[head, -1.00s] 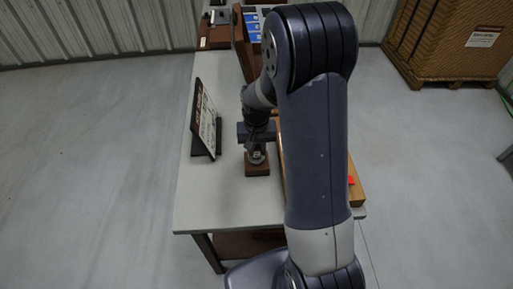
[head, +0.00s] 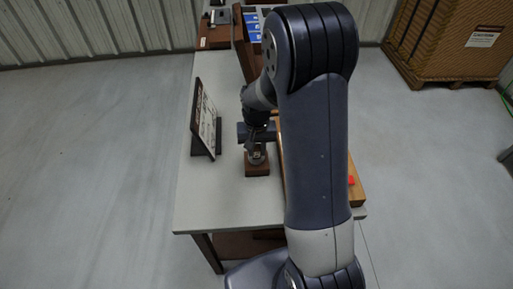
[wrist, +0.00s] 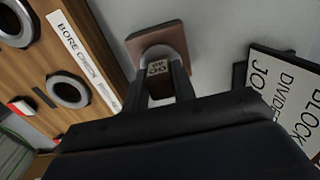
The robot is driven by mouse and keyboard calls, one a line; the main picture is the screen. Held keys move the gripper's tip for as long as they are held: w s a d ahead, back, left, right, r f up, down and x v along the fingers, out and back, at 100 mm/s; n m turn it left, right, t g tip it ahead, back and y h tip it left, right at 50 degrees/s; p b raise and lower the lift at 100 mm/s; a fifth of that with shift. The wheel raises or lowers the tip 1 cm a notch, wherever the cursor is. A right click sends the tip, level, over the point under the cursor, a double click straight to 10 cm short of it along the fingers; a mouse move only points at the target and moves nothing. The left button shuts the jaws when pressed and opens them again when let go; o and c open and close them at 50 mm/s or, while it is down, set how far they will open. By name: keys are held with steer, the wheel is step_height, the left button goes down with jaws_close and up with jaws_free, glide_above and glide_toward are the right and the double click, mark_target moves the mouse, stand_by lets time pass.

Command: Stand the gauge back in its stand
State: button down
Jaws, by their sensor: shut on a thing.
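My gripper (head: 257,152) is shut on the gauge (wrist: 158,80), a small dark piece with a pale marked face between the fingers in the wrist view. Only its end shows there; the rest is hidden by my fingers and palm. The brown stand (head: 257,170) is a small block on the table, right below my gripper in the head view. In the wrist view the stand (wrist: 176,34) lies just beyond the fingertips, with a pale rounded shape in front of it. I cannot tell whether the gauge touches the stand or is seated in it.
A sign board (head: 204,118) stands upright left of my gripper. A wooden board with ringed holes, labelled "BORE CHECK" (wrist: 82,60), lies close on the other side. The grey table (head: 225,205) is clear in front. Blue-labelled items (head: 254,30) stand at the back.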

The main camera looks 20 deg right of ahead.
steer(key=shift+f+b, duration=0.45)
steer(key=shift+f, duration=0.15)
steer(key=c, duration=0.7)
jaws_free()
steer(key=shift+r+p, duration=3.2)
steer(key=shift+r, duration=1.4)
steer(key=shift+f, duration=0.25)
step_height(320, 180, down, 9)
steer(key=b, duration=0.6)
steer(key=shift+r, duration=0.2)
steer(key=shift+r, duration=0.15)
